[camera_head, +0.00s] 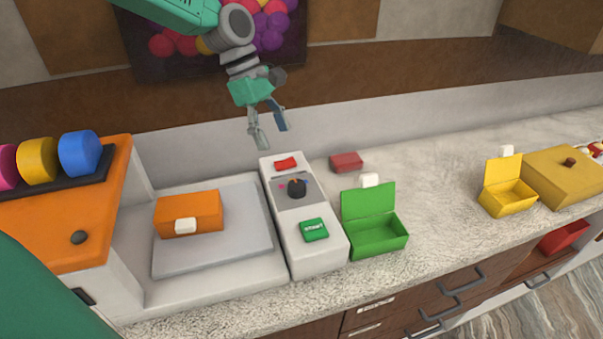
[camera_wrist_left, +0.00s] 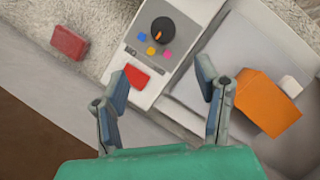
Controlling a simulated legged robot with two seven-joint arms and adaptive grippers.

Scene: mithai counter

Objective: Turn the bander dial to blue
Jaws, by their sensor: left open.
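The bander is a long white box on the counter with a grey panel that carries the black dial (camera_head: 297,188). In the left wrist view the dial (camera_wrist_left: 162,30) has an orange pointer mark, which points roughly toward the yellow mark (camera_wrist_left: 151,50). The blue mark (camera_wrist_left: 142,37) and the pink mark (camera_wrist_left: 167,52) lie on either side of yellow. A red button (camera_head: 286,163) and a green button (camera_head: 314,229) sit on the bander's top. My left gripper (camera_head: 272,137) is open and empty, above the bander's far end, apart from the dial. My right gripper is not in view.
An orange box (camera_head: 190,212) sits on a grey plate (camera_head: 212,255) left of the bander. An open green box (camera_head: 374,242) stands to its right, with a red block (camera_head: 346,162) behind. An open yellow box (camera_head: 508,198) stands farther right. The counter between the green and yellow boxes is clear.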

